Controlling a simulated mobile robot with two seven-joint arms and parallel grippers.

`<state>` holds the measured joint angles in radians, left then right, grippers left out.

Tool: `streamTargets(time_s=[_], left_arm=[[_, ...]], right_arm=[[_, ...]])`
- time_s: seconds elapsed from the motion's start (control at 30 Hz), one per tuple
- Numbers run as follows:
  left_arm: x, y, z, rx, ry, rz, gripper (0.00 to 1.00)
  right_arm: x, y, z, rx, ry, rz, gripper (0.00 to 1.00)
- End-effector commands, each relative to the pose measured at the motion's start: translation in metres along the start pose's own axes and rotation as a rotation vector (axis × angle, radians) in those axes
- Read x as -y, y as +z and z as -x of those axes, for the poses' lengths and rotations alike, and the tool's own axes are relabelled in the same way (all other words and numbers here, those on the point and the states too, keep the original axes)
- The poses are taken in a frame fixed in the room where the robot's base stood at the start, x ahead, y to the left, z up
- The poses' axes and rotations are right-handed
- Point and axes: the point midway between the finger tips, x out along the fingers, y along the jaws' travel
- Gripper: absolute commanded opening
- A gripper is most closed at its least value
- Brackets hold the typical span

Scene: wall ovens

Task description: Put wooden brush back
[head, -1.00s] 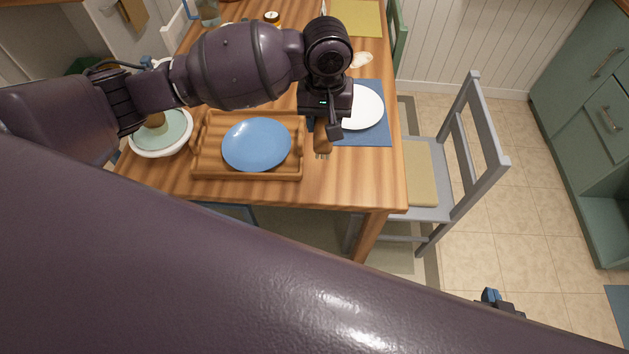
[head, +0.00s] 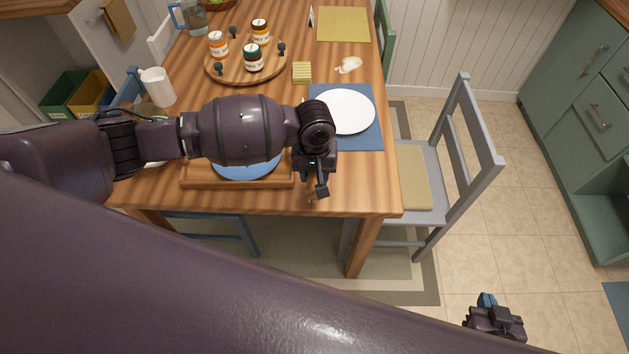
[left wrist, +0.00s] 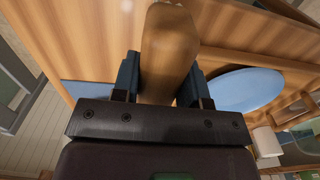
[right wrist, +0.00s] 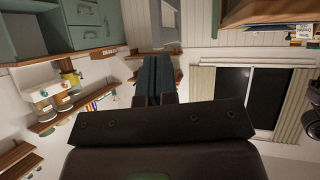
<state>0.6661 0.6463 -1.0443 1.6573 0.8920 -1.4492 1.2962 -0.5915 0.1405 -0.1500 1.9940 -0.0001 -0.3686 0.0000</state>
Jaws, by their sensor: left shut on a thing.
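The wooden brush shows as a rounded brown wooden piece (left wrist: 168,55) between the two fingers of my left gripper (left wrist: 160,82) in the left wrist view. My left gripper is shut on it. In the head view my left gripper (head: 317,188) is over the near right part of the table, just right of the wooden tray. Only a small brown bit of the brush (head: 310,191) shows there, and its bristles are hidden. My right gripper (head: 495,318) is low at the right, away from the table. Its fingers (right wrist: 153,78) are together and empty in the right wrist view.
A wooden tray (head: 235,184) with a blue plate (head: 248,170) lies partly under my left arm. A white plate (head: 347,111) on a blue mat (head: 368,138), a sponge (head: 302,72) and a round board with jars (head: 222,70) are farther back. A grey chair (head: 452,160) stands at right.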

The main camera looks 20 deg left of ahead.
Motion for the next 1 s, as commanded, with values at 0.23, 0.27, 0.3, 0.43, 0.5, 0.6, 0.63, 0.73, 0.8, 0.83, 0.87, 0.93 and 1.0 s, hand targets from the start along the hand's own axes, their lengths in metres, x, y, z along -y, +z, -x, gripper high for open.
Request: streamTargets(time_s=[0.23, 0.27, 0.3, 0.43, 0.5, 0.6, 0.63, 0.73, 0.8, 0.83, 0.87, 0.93, 1.0], left_arm=[[0.001, 0.000, -0.034, 0.002, -0.002, 0.000, 0.21], [0.001, 0.001, -0.036, 0.002, -0.002, 0.000, 0.21], [0.001, 0.001, -0.039, 0.002, -0.002, 0.000, 0.21], [0.001, 0.000, -0.039, 0.000, -0.001, 0.000, 0.21], [0.001, 0.000, -0.039, 0.000, 0.000, 0.000, 0.21], [0.001, 0.000, -0.040, 0.001, -0.001, 0.000, 0.21], [0.001, 0.000, -0.040, 0.001, -0.001, 0.000, 0.21], [0.000, 0.000, -0.042, 0.001, 0.000, 0.000, 0.45], [0.001, 0.000, -0.042, 0.001, -0.001, 0.000, 0.55], [0.001, 0.000, -0.042, 0.001, -0.001, 0.000, 0.60], [0.001, 0.000, -0.042, 0.001, -0.001, 0.000, 0.65], [0.001, 0.000, -0.042, 0.001, -0.001, 0.000, 0.66], [0.001, 0.000, -0.042, 0.001, -0.001, 0.000, 0.66]], right_arm=[[0.001, 0.010, -0.001, 0.010, 0.001, -0.001, 0.00], [0.001, 0.012, 0.000, 0.012, 0.001, -0.002, 0.00], [0.001, 0.013, 0.000, 0.016, 0.001, -0.002, 0.00], [0.000, 0.018, 0.002, 0.026, 0.002, -0.003, 0.00], [0.000, 0.020, 0.002, 0.029, 0.002, -0.003, 0.00], [0.000, 0.020, 0.002, 0.030, 0.002, -0.003, 0.00], [0.000, 0.020, 0.002, 0.030, 0.002, -0.002, 0.00], [0.000, 0.019, 0.002, 0.028, 0.002, -0.002, 0.00], [0.000, 0.018, 0.001, 0.026, 0.002, -0.001, 0.00], [0.000, 0.017, 0.001, 0.025, 0.001, -0.001, 0.00], [0.000, 0.017, 0.000, 0.024, 0.001, 0.000, 0.00], [0.000, 0.015, -0.001, 0.020, 0.001, 0.001, 0.00], [0.000, 0.013, -0.002, 0.016, 0.000, 0.002, 0.00]])
